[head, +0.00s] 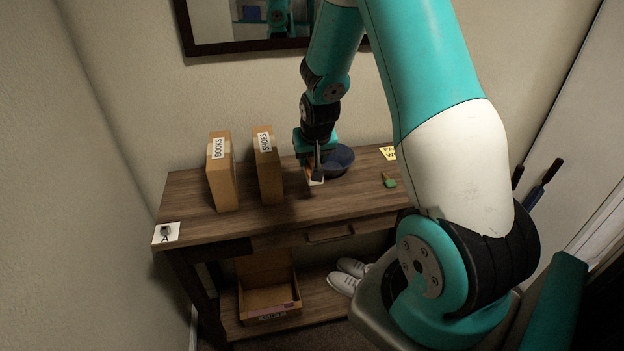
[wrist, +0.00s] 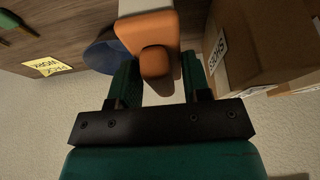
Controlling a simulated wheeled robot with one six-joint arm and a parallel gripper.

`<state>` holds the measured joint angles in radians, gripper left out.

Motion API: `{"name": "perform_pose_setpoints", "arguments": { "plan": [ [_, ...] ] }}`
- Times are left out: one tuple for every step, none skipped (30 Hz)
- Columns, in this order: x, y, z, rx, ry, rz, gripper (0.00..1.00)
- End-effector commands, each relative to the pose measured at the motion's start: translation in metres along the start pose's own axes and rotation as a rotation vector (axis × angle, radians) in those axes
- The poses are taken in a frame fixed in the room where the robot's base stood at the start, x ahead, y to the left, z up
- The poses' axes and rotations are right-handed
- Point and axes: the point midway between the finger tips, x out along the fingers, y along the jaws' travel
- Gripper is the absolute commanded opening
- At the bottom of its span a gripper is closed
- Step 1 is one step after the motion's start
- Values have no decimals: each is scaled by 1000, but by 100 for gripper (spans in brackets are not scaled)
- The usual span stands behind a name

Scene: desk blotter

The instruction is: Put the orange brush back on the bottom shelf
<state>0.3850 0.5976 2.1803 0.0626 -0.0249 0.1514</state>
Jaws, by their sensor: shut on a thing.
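The orange brush (wrist: 148,30) has an orange handle and block with a pale edge. It sits between the fingers of my gripper (wrist: 159,78), which is shut on the handle. In the head view my gripper (head: 314,166) points down over the desk top, with the brush (head: 309,174) partly hidden by the fingers. A dark shadow lies on the wood below it; I cannot tell the exact gap. The bottom shelf (head: 320,304) lies under the desk top, with bare wood between the open box and the shoes.
A dark blue bowl (head: 342,158) stands just right of my gripper. Boxes labelled BOOKS (head: 222,180) and SHOES (head: 268,174) stand to its left. A small green-and-yellow item (head: 389,181) lies farther right. An open cardboard box (head: 268,290) and white shoes (head: 344,280) occupy the bottom shelf.

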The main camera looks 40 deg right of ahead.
Motion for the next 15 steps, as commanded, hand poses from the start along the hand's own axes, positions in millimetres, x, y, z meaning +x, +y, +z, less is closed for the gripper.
{"name": "perform_pose_setpoints", "arguments": {
  "plan": [
    [11,0,5,1,-4,1,25],
    [16,1,7,1,-4,1,25],
    [22,1,10,2,-3,1,25],
    [26,1,10,2,-1,1,25],
    [29,1,11,2,0,1,25],
    [32,1,13,2,0,1,25],
    [34,1,13,3,1,1,25],
    [35,1,14,3,1,1,25],
    [39,2,16,3,0,1,25],
    [43,2,18,3,-2,1,25],
    [47,2,20,3,-2,1,25],
    [53,2,22,3,-3,1,25],
    [57,2,24,3,-3,1,25],
    [61,2,25,3,-2,1,25],
    [65,2,27,3,0,1,25]
  ]
}}
